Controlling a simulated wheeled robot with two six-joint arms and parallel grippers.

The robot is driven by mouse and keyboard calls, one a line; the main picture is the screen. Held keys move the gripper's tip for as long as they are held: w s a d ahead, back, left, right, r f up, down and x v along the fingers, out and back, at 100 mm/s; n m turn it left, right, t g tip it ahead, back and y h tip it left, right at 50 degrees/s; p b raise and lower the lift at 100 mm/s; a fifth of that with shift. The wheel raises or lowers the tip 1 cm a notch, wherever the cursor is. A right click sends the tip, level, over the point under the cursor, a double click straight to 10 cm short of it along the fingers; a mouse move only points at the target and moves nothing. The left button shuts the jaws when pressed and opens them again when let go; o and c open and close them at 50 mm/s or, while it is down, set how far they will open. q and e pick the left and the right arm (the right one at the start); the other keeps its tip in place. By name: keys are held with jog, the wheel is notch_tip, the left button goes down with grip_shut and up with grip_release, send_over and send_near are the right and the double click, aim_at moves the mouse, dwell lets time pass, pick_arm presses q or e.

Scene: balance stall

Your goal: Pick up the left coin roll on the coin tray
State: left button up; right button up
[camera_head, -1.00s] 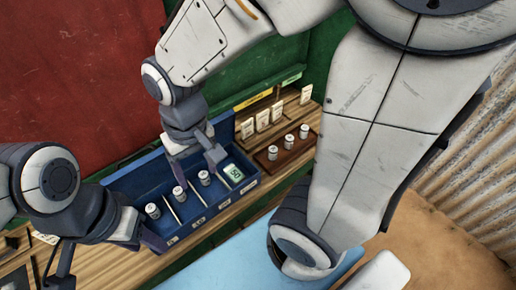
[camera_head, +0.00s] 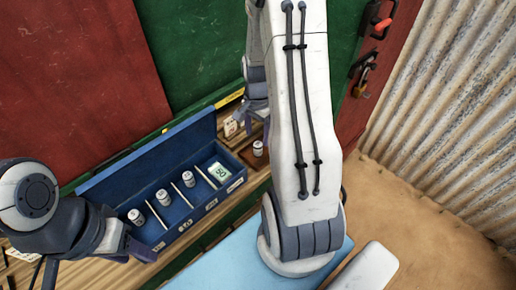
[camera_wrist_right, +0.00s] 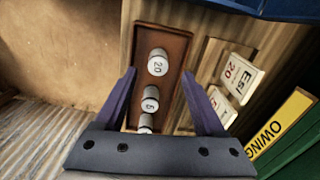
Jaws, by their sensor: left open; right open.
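The brown coin tray (camera_wrist_right: 178,42) shows in the right wrist view with three white coin rolls in a row. The roll marked 20 (camera_wrist_right: 157,63) is nearest the blue box, a roll marked 5 (camera_wrist_right: 151,103) is in the middle, and the third (camera_wrist_right: 145,122) is partly hidden by my gripper. In the head view only the left coin roll (camera_head: 258,148) shows; my right arm hides the rest. My right gripper (camera_wrist_right: 160,88) is open, with its fingers on both sides of the row and nothing held. My left gripper (camera_head: 135,247) is open beside the blue box's left end.
A blue box (camera_head: 150,168) with dividers holds several rolls (camera_head: 162,197) and a green-white block marked 50 (camera_head: 219,171). Price cards (camera_wrist_right: 232,80) stand close beside the tray. A yellow label (camera_wrist_right: 285,124) lies beyond them. A light blue surface (camera_head: 235,265) is in front.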

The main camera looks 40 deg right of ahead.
aim_at(258, 144)
jog(key=shift+s+f+p, duration=0.15)
jog(key=shift+f+p, duration=0.5)
jog(key=shift+f, duration=2.1)
grip_shut()
